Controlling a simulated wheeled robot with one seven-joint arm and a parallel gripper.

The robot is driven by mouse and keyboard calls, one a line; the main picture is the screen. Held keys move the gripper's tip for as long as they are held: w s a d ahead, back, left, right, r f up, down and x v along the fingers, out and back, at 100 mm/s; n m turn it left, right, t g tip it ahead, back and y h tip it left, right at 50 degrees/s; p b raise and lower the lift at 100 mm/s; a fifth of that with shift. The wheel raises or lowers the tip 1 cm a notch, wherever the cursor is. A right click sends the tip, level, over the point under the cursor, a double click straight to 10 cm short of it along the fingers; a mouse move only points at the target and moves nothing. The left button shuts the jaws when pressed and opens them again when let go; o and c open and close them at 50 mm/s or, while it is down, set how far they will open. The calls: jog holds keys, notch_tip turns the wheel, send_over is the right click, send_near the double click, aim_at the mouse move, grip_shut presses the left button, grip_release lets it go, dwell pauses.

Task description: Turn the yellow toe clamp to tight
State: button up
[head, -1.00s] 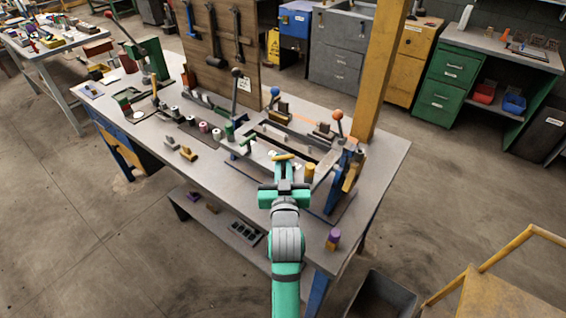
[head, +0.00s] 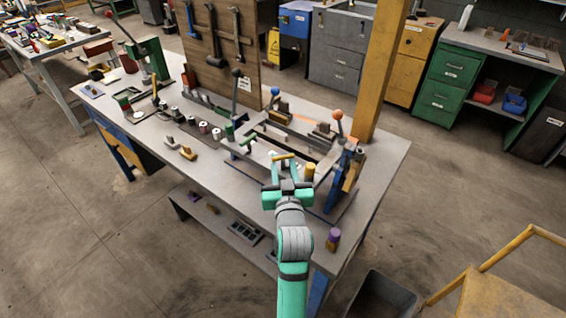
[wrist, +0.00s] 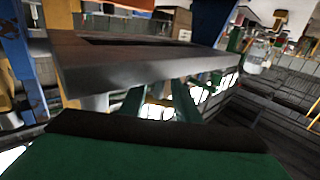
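A short yellow bar (head: 284,156), likely the yellow toe clamp's lever, lies crosswise at the near side of the grey fixture frame on the workbench (head: 370,185). My gripper (head: 287,172) is just in front of this bar in the head view, and I see no contact. In the wrist view my gripper's two green fingers (wrist: 158,102) stand apart with nothing clear between them. They point toward the underside of a grey slab (wrist: 140,68), which fills the upper middle. The yellow bar cannot be made out in the wrist view.
A yellow cylinder (head: 309,171) stands right of my gripper. A blue upright with an orange-knobbed lever (head: 338,118) is farther right. A purple-topped block (head: 333,238) sits near the bench's front edge.

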jog(key=shift+s, duration=0.1)
jog(key=s+d, duration=0.1)
jog(key=s, duration=0.9)
jog(key=shift+s, duration=0.25)
